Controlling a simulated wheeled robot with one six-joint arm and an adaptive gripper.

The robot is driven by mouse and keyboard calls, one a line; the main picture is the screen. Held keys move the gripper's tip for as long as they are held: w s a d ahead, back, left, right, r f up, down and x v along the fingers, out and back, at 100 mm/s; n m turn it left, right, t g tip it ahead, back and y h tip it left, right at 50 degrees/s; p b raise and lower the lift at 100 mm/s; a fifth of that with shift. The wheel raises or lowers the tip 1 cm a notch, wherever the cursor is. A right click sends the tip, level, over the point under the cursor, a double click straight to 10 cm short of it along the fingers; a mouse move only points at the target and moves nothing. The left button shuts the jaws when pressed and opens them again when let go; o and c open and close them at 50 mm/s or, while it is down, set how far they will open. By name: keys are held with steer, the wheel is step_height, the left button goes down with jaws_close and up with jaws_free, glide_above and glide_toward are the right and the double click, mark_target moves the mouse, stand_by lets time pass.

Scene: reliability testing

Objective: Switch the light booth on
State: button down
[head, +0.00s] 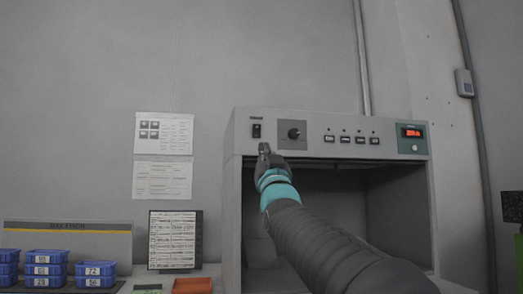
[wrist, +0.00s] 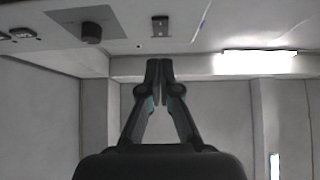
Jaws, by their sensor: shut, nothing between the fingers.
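The light booth (head: 236,190) is a grey cabinet with a control panel along its top front and an open, dark interior. A small dark switch (head: 257,131) sits at the panel's left end. My gripper (head: 264,148) is just below the switch, pointing up at the panel, with its fingers together and nothing held. In the wrist view the gripper (wrist: 160,66) is shut, and the switch (wrist: 160,26) shows above its tips with a gap in the picture. I cannot tell the depth of that gap or the switch's position.
A black knob (head: 294,133) sits right of the switch, then several buttons (head: 345,139) and a lit red display (head: 412,133). Blue bins (head: 47,257), a label board (head: 175,240) and an orange tray (head: 192,286) stand at left. A bright strip (wrist: 258,62) shows in the wrist view.

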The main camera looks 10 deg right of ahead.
steer(key=v, duration=0.3)
steer(key=b+v, duration=0.1)
steer(key=v, duration=0.1)
steer(key=shift+w+f, duration=0.25)
steer(key=shift+w, duration=0.05)
steer(key=w+f+g, duration=0.5)
steer(key=f+g, duration=0.1)
steer(key=f, duration=0.7)
steer(key=s+f+g, duration=0.4)
steer(key=f+g, duration=0.2)
steer(key=f, duration=0.9)
steer(key=s+d+f+g+p, duration=0.1)
steer(key=s+f+g, duration=0.2)
steer(key=s+f, duration=0.4)
steer(key=s+d+f+g+h+p, duration=0.1)
steer(key=s+f, duration=0.6)
steer(key=s, duration=0.7)
steer(key=s+d+f+g+p, duration=0.1)
steer(key=s+f+g+p, duration=0.1)
steer(key=s+f+g, duration=0.2)
steer(key=shift+s+f+m+g, duration=0.35)
steer(key=shift+s+f, duration=1.3)
steer(key=shift+s, duration=2.2)
